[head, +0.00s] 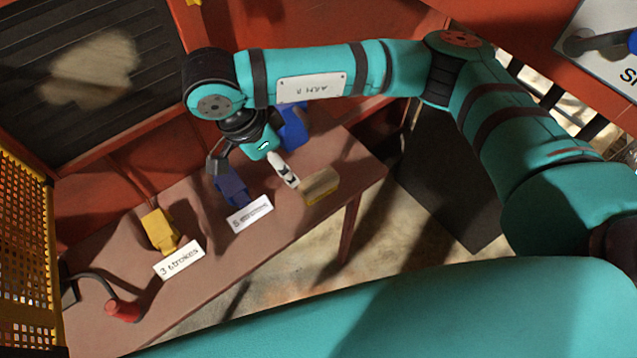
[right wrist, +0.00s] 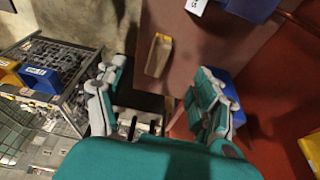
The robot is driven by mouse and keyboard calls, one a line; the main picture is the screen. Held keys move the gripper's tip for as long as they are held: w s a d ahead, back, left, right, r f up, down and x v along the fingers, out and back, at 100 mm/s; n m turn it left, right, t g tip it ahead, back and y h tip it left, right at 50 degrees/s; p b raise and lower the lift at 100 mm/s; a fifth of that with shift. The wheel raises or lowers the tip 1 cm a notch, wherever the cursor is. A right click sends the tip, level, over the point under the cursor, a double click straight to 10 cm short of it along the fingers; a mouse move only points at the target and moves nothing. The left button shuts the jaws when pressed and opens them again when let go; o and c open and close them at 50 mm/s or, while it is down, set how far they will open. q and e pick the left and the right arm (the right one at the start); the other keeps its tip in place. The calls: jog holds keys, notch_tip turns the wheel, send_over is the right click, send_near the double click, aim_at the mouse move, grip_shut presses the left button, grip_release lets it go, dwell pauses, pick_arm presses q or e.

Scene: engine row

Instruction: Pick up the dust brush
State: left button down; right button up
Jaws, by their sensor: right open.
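The dust brush, seemingly the tan block with a yellow edge (head: 321,186), lies on the brown table (head: 334,143) near its right end and front edge. In the right wrist view the brush (right wrist: 158,55) lies ahead of my right gripper (right wrist: 160,75), nearer the left finger. The fingers are spread apart with nothing between them, and the brush is not touched. In the head view my right gripper (head: 252,165) hangs above the table, left of the brush, and partly covers the things behind it. My left gripper is not in view.
On the table are a dark blue block (head: 232,188) with a white label, a brighter blue thing (head: 293,130), a yellow block (head: 159,230) labelled "3 strokes" and a red-ended thing (head: 123,311). A red wall (head: 120,190) stands behind. A dark cabinet (head: 450,190) stands right.

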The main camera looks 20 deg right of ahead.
jog(key=w+d+h, duration=0.1)
jog(key=d, duration=0.1)
jog(key=p, duration=0.2)
send_over(317, 180)
jog(key=a, duration=0.2)
notch_tip(317, 180, down, 9)
jog(key=shift+s, duration=0.15)
jog(key=shift+d+f, duration=0.2)
jog(key=shift+f, duration=0.4)
jog(key=p+x, duration=0.2)
jog(key=x, duration=0.2)
jog(key=shift+d, duration=0.1)
jog(key=shift+d+f, duration=0.15)
jog(key=shift+f, duration=0.4)
jog(key=shift+f+t+b, duration=0.25)
jog(key=shift+t+b, duration=0.05)
jog(key=shift+b, duration=0.05)
jog(key=shift+c, duration=0.4)
jog(key=c, duration=1.2)
